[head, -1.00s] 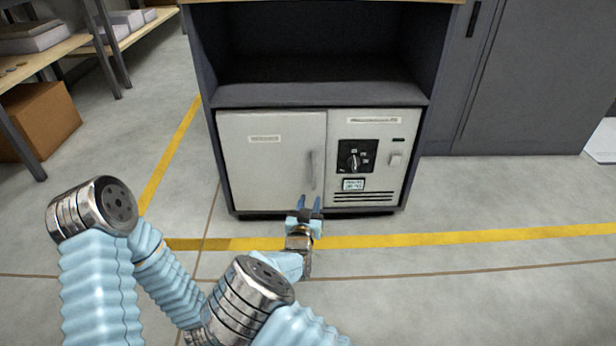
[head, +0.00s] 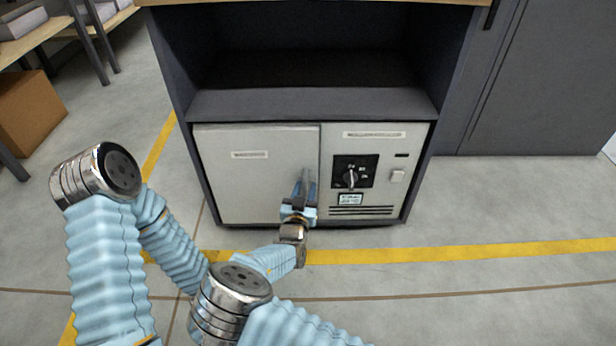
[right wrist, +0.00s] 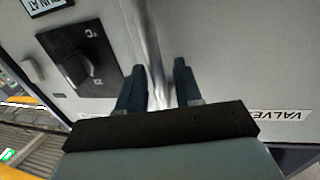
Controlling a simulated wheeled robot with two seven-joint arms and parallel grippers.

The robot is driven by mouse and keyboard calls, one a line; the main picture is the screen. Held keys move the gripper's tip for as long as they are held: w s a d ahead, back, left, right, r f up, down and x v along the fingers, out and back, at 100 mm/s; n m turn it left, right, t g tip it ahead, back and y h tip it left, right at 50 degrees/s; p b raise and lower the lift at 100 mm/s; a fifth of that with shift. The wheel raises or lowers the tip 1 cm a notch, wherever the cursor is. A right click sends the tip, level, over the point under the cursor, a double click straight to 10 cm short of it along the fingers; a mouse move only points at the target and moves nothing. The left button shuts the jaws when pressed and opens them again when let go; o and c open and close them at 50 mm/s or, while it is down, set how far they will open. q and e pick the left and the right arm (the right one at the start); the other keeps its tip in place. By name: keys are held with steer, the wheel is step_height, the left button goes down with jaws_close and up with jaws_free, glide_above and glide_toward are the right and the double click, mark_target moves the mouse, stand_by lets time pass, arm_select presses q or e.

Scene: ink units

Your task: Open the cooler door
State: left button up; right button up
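The cooler door (head: 245,185) is the pale left panel under the dark open shelf. It looks shut, flush with the control panel beside it. Its upright grey handle (head: 307,179) is near its right edge and also shows in the right wrist view (right wrist: 148,40). My right gripper (head: 301,192) is at the lower part of the handle. In the right wrist view its two dark fingers (right wrist: 160,82) are apart, with the handle running between them and a visible gap at the right finger. Contact at the left finger is unclear. My left gripper is not in view.
The control panel (head: 378,152) with a dark knob (head: 351,178) is right of the door. A dark cabinet (head: 540,85) stands at the right, a cardboard box (head: 28,112) at the left. The floor before the cooler is clear, with a yellow line (head: 450,254).

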steer(key=shift+w, duration=0.2)
jaws_close()
steer(key=shift+s, duration=0.1)
